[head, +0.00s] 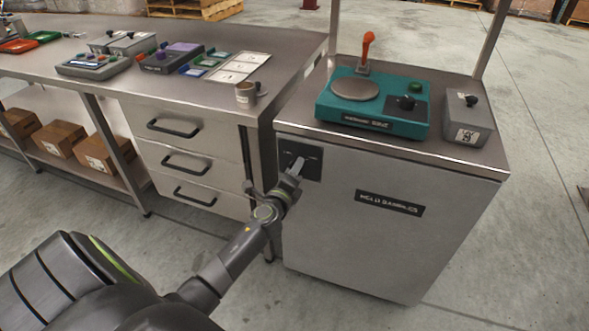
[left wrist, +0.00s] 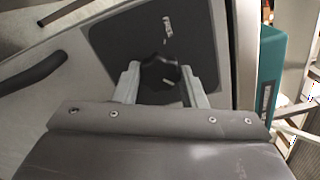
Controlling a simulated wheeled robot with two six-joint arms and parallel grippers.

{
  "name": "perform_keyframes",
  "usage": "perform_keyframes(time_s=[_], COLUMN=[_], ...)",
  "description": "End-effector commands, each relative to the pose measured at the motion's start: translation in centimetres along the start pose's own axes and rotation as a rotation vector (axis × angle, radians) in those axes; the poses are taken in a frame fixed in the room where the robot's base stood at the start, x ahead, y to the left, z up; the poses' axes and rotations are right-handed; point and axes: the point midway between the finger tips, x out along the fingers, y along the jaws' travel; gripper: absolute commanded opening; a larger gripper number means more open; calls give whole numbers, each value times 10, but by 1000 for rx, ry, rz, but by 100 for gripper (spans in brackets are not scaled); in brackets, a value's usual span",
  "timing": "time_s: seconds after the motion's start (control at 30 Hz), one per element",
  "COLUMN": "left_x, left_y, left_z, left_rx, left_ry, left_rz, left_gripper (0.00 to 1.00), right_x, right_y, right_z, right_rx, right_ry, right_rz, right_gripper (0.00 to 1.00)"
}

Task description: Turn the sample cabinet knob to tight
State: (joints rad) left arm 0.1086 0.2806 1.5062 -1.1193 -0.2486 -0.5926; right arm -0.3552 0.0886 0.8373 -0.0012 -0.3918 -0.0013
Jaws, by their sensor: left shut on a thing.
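The sample cabinet (head: 390,235) is a grey metal box with a dark label on its front. Its dark knob plate (head: 314,164) sits at the upper left of that front. In the left wrist view the black knob (left wrist: 159,72) stands on the dark plate (left wrist: 200,42), with a small pale mark above it. My left gripper (head: 297,166) reaches the plate, and its fingers (left wrist: 160,80) are shut on the knob from both sides. In the head view the gripper hides most of the knob. The right gripper is not in view.
On the cabinet top stand a teal weigher (head: 415,122) with an orange-handled lever (head: 367,45) and a grey switch box (head: 467,120). Floor in front is clear.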

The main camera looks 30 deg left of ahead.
Motion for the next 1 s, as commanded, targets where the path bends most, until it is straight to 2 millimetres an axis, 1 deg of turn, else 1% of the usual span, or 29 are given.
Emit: perform_keyframes(time_s=[0.1, 0.33, 0.63, 0.93, 0.97, 1.0], left_x=[0, 0, 0, 0, 0, 0], left_y=[0, 0, 1, 1, 1, 1], left_z=[0, -1, -1, 0, 0, 0], left_rx=[71, 161, 199, 201, 201, 200], left_ry=[1, 1, 1, 1, 1, 1], left_rz=[1, 1, 1, 1, 1, 1], left_gripper=[15, 15, 15, 15, 40, 46], right_x=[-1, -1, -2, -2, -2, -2], right_y=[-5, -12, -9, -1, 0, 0], right_z=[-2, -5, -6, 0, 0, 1], right_rx=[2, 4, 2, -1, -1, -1], right_ry=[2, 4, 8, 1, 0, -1], right_rz=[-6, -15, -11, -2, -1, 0], right_gripper=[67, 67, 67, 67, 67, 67])
